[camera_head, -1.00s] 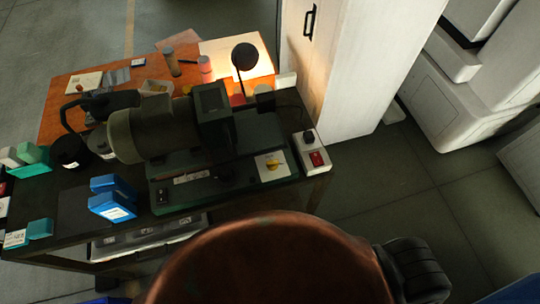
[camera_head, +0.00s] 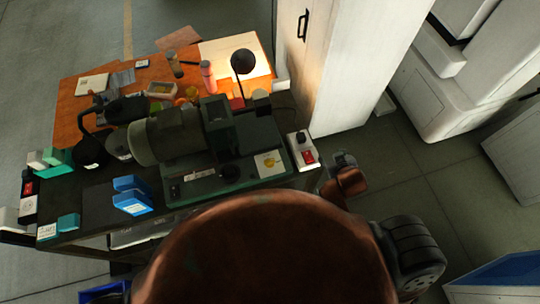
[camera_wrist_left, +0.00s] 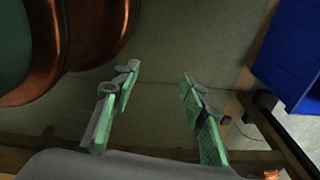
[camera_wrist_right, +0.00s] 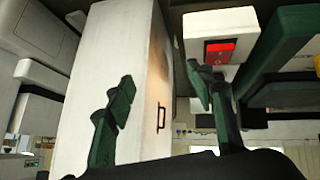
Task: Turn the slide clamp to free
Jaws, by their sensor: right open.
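A yellow knob (camera_head: 269,162) sits on a white plate at the right end of the dark green machine base (camera_head: 205,187); it looks like the slide clamp, but its marks are too small to read. A dark round knob (camera_head: 230,173) is to its left. My right gripper (camera_head: 343,158) is beside the table's right edge, to the right of the yellow knob and apart from it. In the right wrist view its green-padded fingers (camera_wrist_right: 160,88) are open and empty. My left gripper (camera_wrist_left: 158,70) shows only in its wrist view, open and empty above the floor.
A white switch box with a red switch (camera_head: 309,157) stands between the yellow knob and my right gripper. A grey-green motor-like body (camera_head: 165,137) rises behind the base. Blue holders (camera_head: 133,195) are at the left. A tall white cabinet (camera_head: 350,70) stands behind.

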